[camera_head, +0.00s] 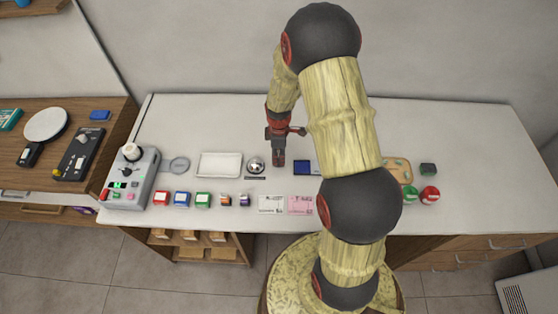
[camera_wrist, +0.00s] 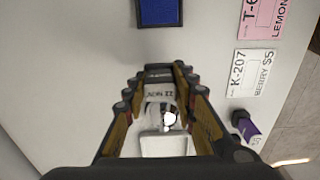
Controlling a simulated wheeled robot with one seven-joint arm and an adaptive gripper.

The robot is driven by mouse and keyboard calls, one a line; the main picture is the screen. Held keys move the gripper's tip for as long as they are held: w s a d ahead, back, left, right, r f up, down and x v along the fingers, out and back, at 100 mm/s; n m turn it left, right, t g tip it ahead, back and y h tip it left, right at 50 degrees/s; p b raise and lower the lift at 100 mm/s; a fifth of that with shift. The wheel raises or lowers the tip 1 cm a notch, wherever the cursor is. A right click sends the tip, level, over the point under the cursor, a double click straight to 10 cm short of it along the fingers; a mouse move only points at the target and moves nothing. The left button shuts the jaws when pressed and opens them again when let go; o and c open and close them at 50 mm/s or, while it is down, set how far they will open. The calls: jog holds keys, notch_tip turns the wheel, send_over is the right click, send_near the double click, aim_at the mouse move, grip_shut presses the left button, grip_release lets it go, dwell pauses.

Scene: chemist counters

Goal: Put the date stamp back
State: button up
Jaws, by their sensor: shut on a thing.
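My gripper (camera_head: 278,160) is over the white counter, left of the blue ink pad (camera_head: 302,167) and right of the silver bell (camera_head: 256,165). In the head view the stamp cannot be told apart from the dark gripper. A thin dark strip (camera_head: 255,178) lies on the counter in front of the bell. The ink pad also shows ahead of the fingers in the wrist view (camera_wrist: 161,12).
A white tray (camera_head: 220,165) lies left of the bell. Red, blue and green boxes (camera_head: 182,199) and small bottles line the front. A white card (camera_head: 271,204) and a pink card (camera_head: 300,205) lie near the front edge. The counter behind my gripper is clear.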

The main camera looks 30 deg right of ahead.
jog(key=shift+s+f, duration=0.1)
jog(key=shift+f, duration=1.2)
jog(key=shift+f, duration=0.15)
jog(key=o, duration=0.9)
